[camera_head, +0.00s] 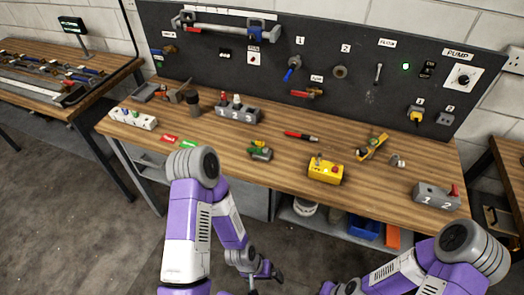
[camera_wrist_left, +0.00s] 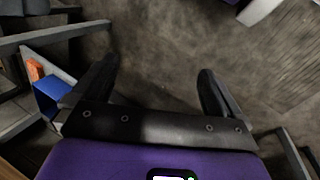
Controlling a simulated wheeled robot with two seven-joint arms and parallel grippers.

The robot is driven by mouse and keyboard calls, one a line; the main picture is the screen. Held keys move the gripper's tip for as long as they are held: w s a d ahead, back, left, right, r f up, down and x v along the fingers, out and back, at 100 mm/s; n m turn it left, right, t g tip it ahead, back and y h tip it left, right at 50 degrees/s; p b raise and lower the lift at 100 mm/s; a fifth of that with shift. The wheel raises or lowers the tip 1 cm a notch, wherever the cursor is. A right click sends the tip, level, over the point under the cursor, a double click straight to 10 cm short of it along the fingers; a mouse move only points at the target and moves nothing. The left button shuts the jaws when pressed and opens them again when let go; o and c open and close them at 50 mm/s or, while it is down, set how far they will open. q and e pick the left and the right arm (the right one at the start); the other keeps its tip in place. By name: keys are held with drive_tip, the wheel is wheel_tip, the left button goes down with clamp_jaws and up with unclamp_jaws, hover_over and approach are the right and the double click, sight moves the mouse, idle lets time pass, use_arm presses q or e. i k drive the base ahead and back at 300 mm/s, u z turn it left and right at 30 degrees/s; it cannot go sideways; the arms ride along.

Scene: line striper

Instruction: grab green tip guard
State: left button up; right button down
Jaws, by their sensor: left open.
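No part is clearly recognisable as the green tip guard. A small flat green piece (camera_head: 188,144) lies on the left part of the workbench, beside a similar red piece (camera_head: 169,138). A white block (camera_head: 133,118) with small coloured parts, one greenish, stands left of them. All are too small to identify surely. My left gripper (camera_head: 263,273) is low in front of the bench, away from these items. In the left wrist view my left gripper (camera_wrist_left: 153,86) is open and empty, with bare floor between its fingers. My right gripper is not clearly visible; only its arm shows at lower right.
The wooden bench (camera_head: 215,152) also carries a numbered grey block (camera_head: 238,113), a yellow box (camera_head: 325,170), a green-and-yellow fitting (camera_head: 260,151) and a red-and-black pen-like tool (camera_head: 301,137). A dark tool board (camera_head: 330,95) stands behind. A blue bin (camera_head: 365,227) is underneath.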

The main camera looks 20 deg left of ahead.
sight(264, 153)
drive_tip(key=u, duration=0.2)
drive_tip(key=i, duration=0.45)
drive_tip(key=u, duration=0.5)
